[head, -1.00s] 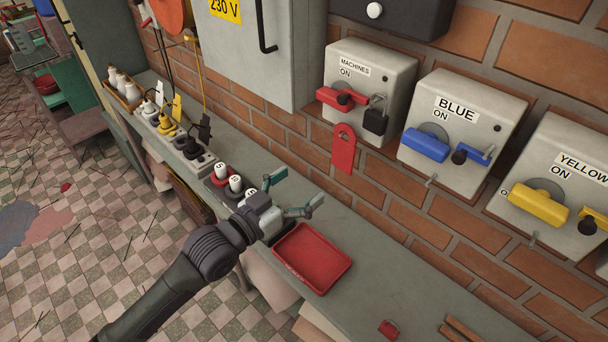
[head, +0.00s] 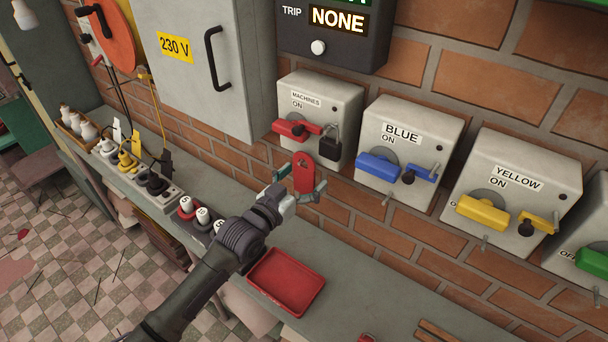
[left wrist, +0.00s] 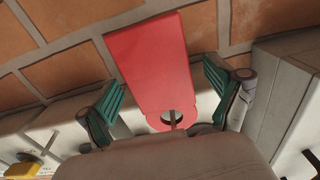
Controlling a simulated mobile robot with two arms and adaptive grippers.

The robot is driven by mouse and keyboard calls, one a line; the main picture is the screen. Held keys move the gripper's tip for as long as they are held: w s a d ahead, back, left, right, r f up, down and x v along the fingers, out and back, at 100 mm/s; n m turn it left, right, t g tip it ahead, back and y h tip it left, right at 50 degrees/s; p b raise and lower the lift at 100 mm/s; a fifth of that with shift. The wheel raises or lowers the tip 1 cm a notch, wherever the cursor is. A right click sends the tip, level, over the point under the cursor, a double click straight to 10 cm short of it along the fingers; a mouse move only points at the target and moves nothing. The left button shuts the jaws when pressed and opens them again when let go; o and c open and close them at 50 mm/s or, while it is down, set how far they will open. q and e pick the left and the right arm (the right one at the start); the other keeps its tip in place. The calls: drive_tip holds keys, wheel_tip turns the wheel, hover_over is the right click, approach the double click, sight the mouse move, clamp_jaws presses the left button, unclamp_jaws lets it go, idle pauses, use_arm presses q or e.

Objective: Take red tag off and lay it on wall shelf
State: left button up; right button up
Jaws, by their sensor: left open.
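The red tag (head: 303,170) hangs against the brick wall just below the MACHINES switch box (head: 318,112). In the left wrist view the tag (left wrist: 152,60) has a round hole with a thin peg in it. My left gripper (head: 302,184) is open, with its fingers on either side of the tag. In the left wrist view the green pads of my left gripper (left wrist: 163,90) stand apart from the tag's edges, with gaps on both sides. A long grey shelf (head: 385,290) runs along the wall below. My right gripper is not in view.
A red tray (head: 287,282) lies on the shelf below my left gripper. Several plugs and white-topped knobs stand to its left. BLUE (head: 405,150) and YELLOW (head: 512,195) switch boxes hang to the right.

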sight(303, 176)
use_arm(q)
drive_tip(key=c, duration=1.2)
drive_tip(key=shift+c, duration=0.2)
drive_tip(key=shift+r, duration=0.25)
drive_tip(key=shift+p, duration=0.35)
drive_tip(key=shift+s+a, duration=0.1)
drive_tip(key=shift+r+p+v, duration=0.15)
drive_tip(key=shift+p+v, duration=0.75)
drive_tip(key=shift+v, duration=0.5)
drive_tip(key=shift+r+p+v, duration=0.1)
drive_tip(key=shift+p+v, duration=0.75)
drive_tip(key=shift+v, duration=0.6)
